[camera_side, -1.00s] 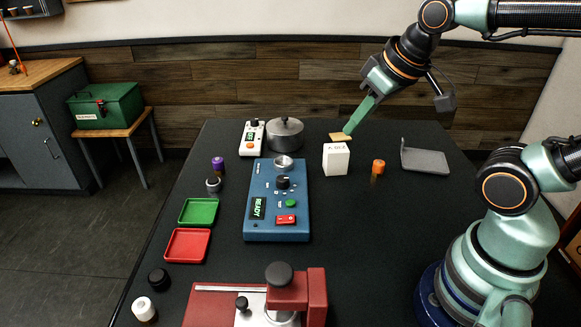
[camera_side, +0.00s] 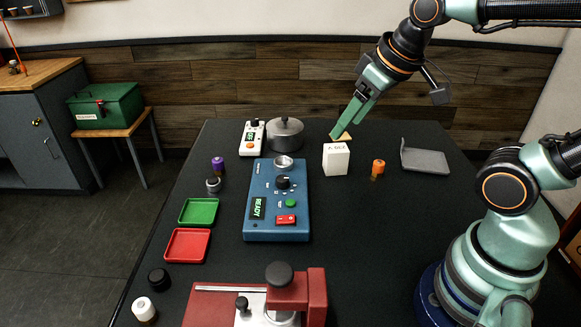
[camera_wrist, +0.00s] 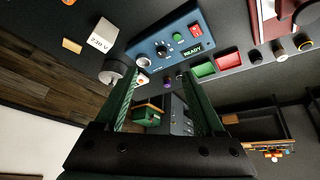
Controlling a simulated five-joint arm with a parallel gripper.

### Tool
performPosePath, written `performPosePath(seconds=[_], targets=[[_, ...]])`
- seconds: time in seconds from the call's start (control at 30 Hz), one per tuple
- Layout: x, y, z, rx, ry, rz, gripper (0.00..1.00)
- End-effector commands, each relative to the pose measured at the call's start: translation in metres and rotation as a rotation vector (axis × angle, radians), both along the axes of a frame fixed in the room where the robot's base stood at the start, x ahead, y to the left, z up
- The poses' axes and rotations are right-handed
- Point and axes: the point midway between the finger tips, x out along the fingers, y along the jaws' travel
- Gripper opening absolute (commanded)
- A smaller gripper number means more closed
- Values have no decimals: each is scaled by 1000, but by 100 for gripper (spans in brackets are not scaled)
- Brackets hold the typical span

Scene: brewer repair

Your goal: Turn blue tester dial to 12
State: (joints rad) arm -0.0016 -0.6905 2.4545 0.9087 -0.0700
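The blue tester (camera_side: 262,222) lies flat on the dark table and also shows in the wrist view (camera_wrist: 150,45). Its green display reads READY (camera_side: 258,208). Its black dial (camera_side: 283,183) sits above the green button (camera_side: 290,203); it also shows in the wrist view (camera_wrist: 163,50). The dial's setting is too small to read. My gripper (camera_side: 337,134) hangs to the right of and beyond the tester, behind the white box (camera_side: 336,160). In the wrist view my gripper (camera_wrist: 159,80) has its two green fingers apart with nothing between them. It does not touch the dial.
A metal pot (camera_side: 285,134) and a white meter (camera_side: 251,138) stand behind the tester. An orange-capped piece (camera_side: 378,168) and a grey stand (camera_side: 425,160) are at right. Green (camera_side: 198,212) and red (camera_side: 187,245) trays lie left. A red machine (camera_side: 312,295) stands in front.

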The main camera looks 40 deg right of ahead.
Motion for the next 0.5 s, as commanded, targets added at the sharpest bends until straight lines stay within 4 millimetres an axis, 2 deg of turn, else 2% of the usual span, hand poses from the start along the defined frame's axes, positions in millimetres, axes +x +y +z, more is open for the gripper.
performPosePath(seconds=[0.27, 0.5], targets=[[50, 4, -1, -149, 135, 362, 71], [100, 8, -23, -253, 244, 727, 71]])
